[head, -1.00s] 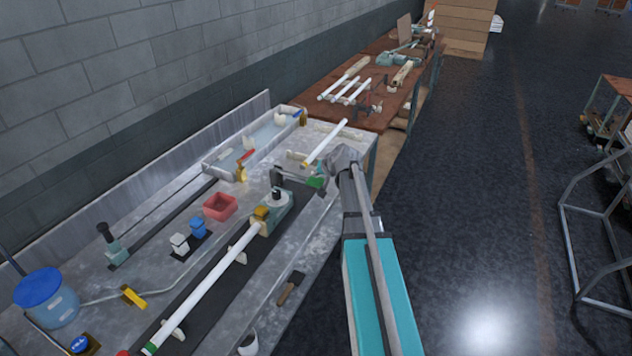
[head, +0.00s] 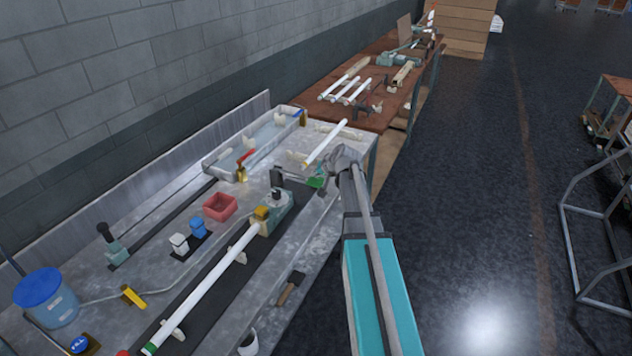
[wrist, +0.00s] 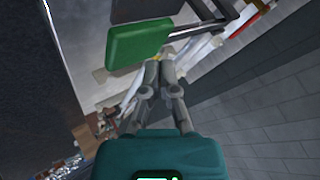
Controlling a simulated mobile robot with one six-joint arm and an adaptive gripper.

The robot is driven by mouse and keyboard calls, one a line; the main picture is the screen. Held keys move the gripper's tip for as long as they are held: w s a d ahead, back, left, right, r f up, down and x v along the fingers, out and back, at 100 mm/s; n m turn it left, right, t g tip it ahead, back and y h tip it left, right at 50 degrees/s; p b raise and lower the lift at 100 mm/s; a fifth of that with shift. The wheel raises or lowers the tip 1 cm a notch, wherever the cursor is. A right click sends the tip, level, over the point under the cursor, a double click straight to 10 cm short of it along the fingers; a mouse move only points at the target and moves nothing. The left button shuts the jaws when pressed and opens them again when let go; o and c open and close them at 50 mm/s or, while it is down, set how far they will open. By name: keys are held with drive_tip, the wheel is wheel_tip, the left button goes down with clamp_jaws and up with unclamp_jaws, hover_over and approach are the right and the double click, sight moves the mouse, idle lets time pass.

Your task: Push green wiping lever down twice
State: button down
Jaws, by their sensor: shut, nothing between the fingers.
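The green wiping lever (head: 316,182) sticks out from a dark bracket (head: 280,178) at the far end of the metal bench, by the bench's right edge. In the wrist view its green pad (wrist: 139,43) is large, on a dark arm, just beyond my fingers. My gripper (wrist: 163,66) is shut and empty, its fingertips close below the pad's lower edge in that picture. I cannot tell whether they touch it. In the head view my gripper (head: 328,178) is right beside the lever, partly hidden by my own wrist.
A white tube (head: 205,287) lies along the bench into a teal fixture (head: 280,212). Another white tube (head: 326,144) lies behind the lever. A red bin (head: 220,207), a blue-lidded bucket (head: 47,298) and a hammer (head: 291,287) are also on the bench.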

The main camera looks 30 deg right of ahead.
sight(320, 184)
drive_tip(key=shift+f+b, duration=2.6)
drive_tip(key=shift+f, duration=0.05)
idle(3.6)
drive_tip(key=shift+r, duration=0.15)
idle(0.5)
drive_tip(key=shift+r+p, duration=2.6)
drive_tip(key=shift+p, duration=0.1)
